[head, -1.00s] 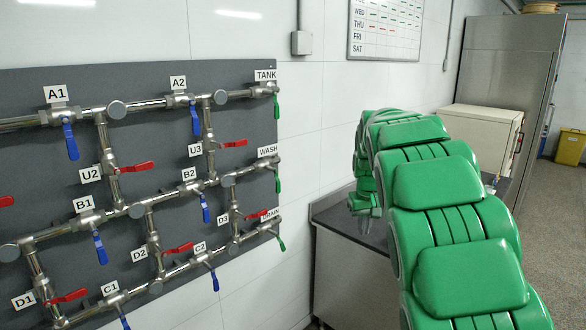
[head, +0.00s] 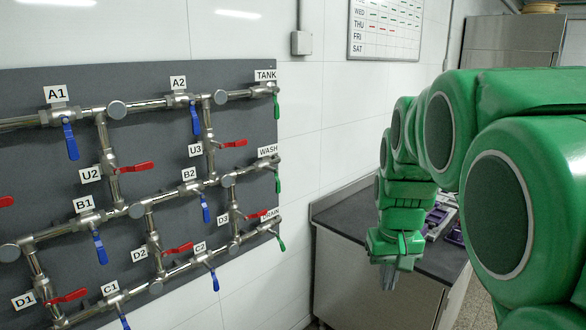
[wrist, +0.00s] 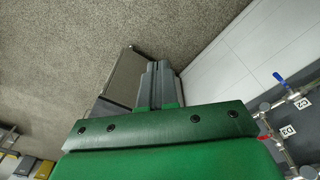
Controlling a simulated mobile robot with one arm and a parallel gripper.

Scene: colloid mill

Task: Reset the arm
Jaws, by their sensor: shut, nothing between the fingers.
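My green arm fills the right side of the head view. My gripper (head: 389,274) hangs at its end, pointing down, in front of the dark-topped counter and apart from it. In the wrist view my gripper (wrist: 152,82) shows its grey fingers side by side, shut and empty. The valve panel (head: 150,75) is on the wall to the left, apart from my gripper. It carries steel pipes with blue, red and green handles.
The counter (head: 345,212) stands against the wall behind my gripper, with purple and grey items (head: 440,220) on top. A tall steel cabinet (head: 490,40) is at the back right. Open floor (wrist: 60,50) shows in the wrist view.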

